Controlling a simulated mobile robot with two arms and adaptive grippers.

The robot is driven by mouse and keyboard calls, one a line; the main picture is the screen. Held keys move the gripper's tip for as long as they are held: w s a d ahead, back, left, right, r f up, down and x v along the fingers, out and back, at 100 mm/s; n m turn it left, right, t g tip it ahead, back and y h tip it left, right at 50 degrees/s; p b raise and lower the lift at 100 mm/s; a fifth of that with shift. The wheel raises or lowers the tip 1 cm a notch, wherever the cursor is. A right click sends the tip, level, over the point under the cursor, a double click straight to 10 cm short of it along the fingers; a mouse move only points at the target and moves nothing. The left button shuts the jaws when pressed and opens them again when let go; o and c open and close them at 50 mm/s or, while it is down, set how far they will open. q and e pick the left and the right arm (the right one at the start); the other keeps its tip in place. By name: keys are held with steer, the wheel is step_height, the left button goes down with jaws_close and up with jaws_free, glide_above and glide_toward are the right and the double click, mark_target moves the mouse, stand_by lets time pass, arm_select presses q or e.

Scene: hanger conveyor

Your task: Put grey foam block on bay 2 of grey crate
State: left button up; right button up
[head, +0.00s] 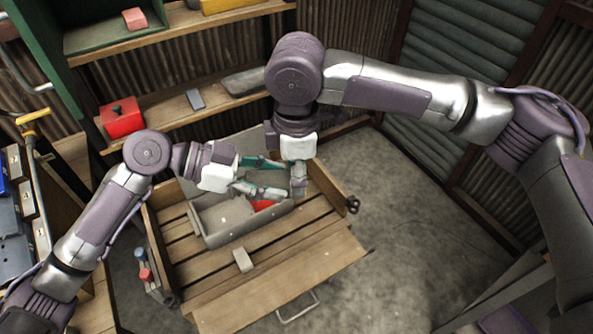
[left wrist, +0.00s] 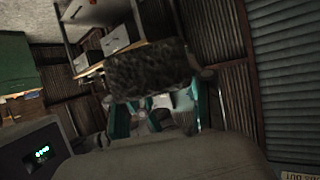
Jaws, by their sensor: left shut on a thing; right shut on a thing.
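The grey crate (head: 222,238) stands on the slatted wooden bench, with its far right part hidden by my grippers. My left gripper (head: 284,178), with teal fingers, reaches over the crate from the left. My right gripper (head: 299,178) points down at the crate's right end, and the two grippers meet there. A dark grey speckled block, which looks like the grey foam block (left wrist: 150,70), shows at the left fingertips in the left wrist view. Both grippers appear shut on it, but the right one's grip is mostly hidden. The bay numbers cannot be read.
A red item (head: 263,204) lies inside the crate. A small pale block (head: 242,260) lies on the bench in front of it. A clamp (head: 352,204) is at the bench's right edge. Shelves with a red box (head: 122,117) stand behind.

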arm_select(q)
steer(key=o, duration=1)
steer(key=shift+s, duration=0.15)
steer(key=shift+r, duration=0.1)
